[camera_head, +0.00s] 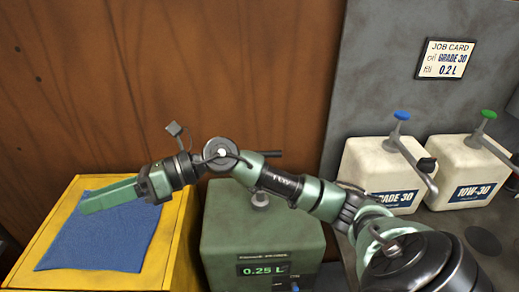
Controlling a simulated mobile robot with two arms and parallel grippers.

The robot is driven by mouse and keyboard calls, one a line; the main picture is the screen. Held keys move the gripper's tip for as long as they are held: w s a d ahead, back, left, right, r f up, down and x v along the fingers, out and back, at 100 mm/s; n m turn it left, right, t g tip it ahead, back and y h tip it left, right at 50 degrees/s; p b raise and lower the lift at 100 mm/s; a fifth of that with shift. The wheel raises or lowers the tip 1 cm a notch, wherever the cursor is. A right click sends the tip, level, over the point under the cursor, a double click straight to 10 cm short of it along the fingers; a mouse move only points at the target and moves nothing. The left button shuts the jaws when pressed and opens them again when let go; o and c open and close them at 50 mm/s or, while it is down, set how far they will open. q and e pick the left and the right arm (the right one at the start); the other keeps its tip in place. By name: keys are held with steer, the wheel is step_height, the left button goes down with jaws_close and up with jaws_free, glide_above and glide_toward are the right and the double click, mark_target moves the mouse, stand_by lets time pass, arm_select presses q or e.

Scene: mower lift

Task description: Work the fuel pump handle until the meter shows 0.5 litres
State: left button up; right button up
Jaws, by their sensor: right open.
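The fuel pump is a green box (225,240) at the bottom middle, and its lit meter (262,269) reads 0.25 L. A metal post (260,200) rises from its top. A dark bar (268,153) shows just behind my arm above the pump; it may be the pump handle, but my arm hides how it joins the post. My right arm crosses in front of the pump from the right. My right gripper (90,203) is open and empty, left of the pump and over a blue cloth. My left gripper is out of view.
Two white oil jugs with pumps, GRADE 30 (365,165) and 10W-30 (460,175), stand at right. A job card (446,59) hangs on the grey panel. A wooden wall (200,70) closes the back.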

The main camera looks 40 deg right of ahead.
steer(key=w+d+f+n+g+h, duration=0.1)
steer(key=w+d+f+n+h, duration=0.15)
steer(key=d+f+h, duration=0.45)
steer(key=m+g+h, duration=0.1)
steer(key=g+h, duration=0.2)
steer(key=h, duration=0.7)
glide_toward(260, 152)
steer(key=f, duration=0.3)
steer(key=f+p, duration=0.1)
steer(key=f, duration=0.1)
steer(key=w+f+p, duration=0.1)
steer(key=f, duration=0.2)
steer(key=shift+d, duration=0.3)
steer(key=shift+w+f, duration=0.1)
steer(key=shift+f, duration=0.3)
jaws_close()
